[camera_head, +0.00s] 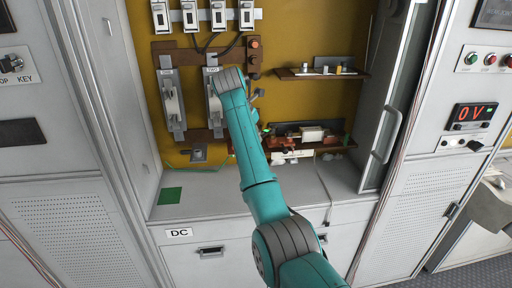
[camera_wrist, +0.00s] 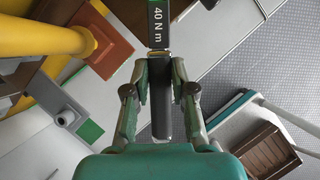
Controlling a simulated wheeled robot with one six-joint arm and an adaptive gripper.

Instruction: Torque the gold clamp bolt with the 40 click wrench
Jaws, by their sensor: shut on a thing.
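The 40 N m wrench (camera_wrist: 159,28) shows in the wrist view, a dark bar with white "40 N m" lettering and a green mark at the top edge. My gripper (camera_wrist: 161,95) is shut on its dark handle, which passes between both fingers. The wrench's far end is out of the frame. In the head view my teal arm reaches into the cabinet and hides most of the gripper and wrench. I cannot make out the gold clamp bolt for certain. A yellow cylinder (camera_wrist: 40,38) with a copper-coloured end lies left of the wrench in the wrist view, apart from it.
Two fuse holders (camera_head: 172,100) hang on the yellow back panel (camera_head: 300,30). A brown shelf (camera_head: 318,75) and a lower shelf with small parts stand right of my arm. A green mat (camera_head: 170,195) lies on the mostly clear ledge. The cabinet door (camera_head: 388,120) stands open at right.

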